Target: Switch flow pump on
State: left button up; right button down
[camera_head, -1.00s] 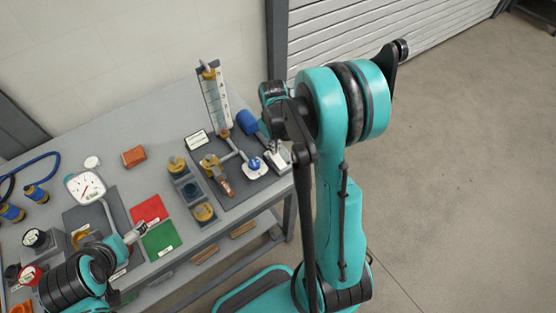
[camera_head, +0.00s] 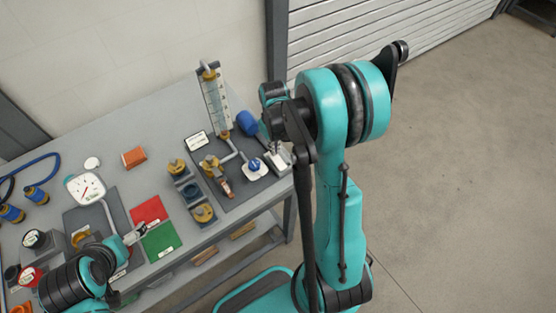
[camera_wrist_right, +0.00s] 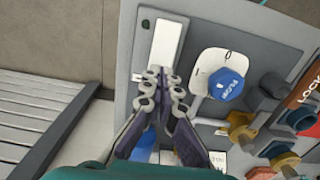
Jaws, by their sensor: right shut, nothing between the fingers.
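A blue knob (camera_head: 254,165) on a white plate sits at the right end of the table skid. In the right wrist view the blue knob (camera_wrist_right: 226,84) carries white lettering, and its plate has a mark at the top. My right gripper (camera_wrist_right: 162,78) is shut and empty, just left of the knob and apart from it, over the lower end of a long pale block (camera_wrist_right: 168,42). In the head view the right gripper (camera_head: 273,146) is small and partly hidden by my arm. My left gripper (camera_head: 137,232) is by the red and green mats; its jaw state is unclear.
A blue motor (camera_head: 247,123) and an upright scaled gauge (camera_head: 215,100) stand behind the knob. Brass valves (camera_head: 211,165) are left of it. A dial gauge (camera_head: 86,187), red mat (camera_head: 148,209) and green mat (camera_head: 161,239) lie farther left. The table's right edge is close.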

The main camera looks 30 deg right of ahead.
jog(key=shift+f+b, duration=1.05)
jog(key=shift+f, duration=0.1)
dwell(0.5)
jog(key=shift+r, duration=0.1)
jog(key=shift+r+p, duration=2.5)
jog(key=shift+r, duration=1)
jog(key=shift+a, duration=0.1)
jog(key=s+a+r+t+b, duration=0.5)
jog(key=s+a+t+b, duration=0.2)
jog(key=s+a+b, duration=0.2)
jog(key=s+a, duration=0.2)
jog(key=a, duration=0.2)
jog(key=shift+s, duration=0.3)
